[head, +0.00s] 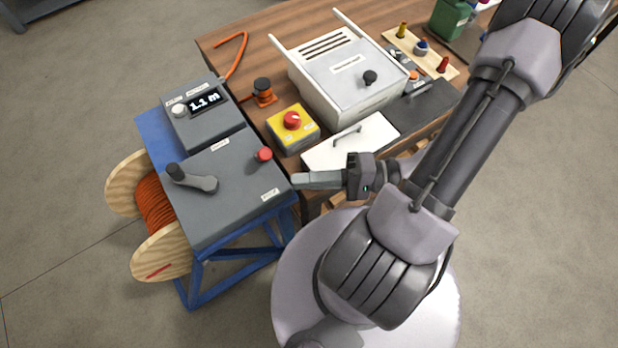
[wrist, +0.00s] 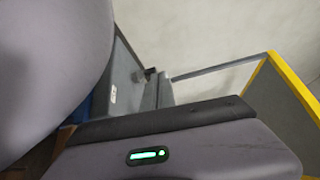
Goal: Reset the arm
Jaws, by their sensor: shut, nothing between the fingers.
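My gripper (head: 300,180) is shut and empty in the head view. Its fingers point left, with the tips at the right edge of the grey box with the crank (head: 203,180) in the picture; I cannot tell whether they touch it. My arm reaches down from the upper right and bends back at a large joint above my round base. In the wrist view, a dark housing with a green light fills the bottom and a rounded grey link covers the left side.
A cable reel (head: 158,205) stands left of the blue stand (head: 205,276). A display box (head: 203,108), yellow switch box (head: 293,127), white handled panel (head: 350,142) and large metal case (head: 338,68) are close by. Open floor lies at left. A yellow-edged panel (wrist: 283,103) shows in the wrist view.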

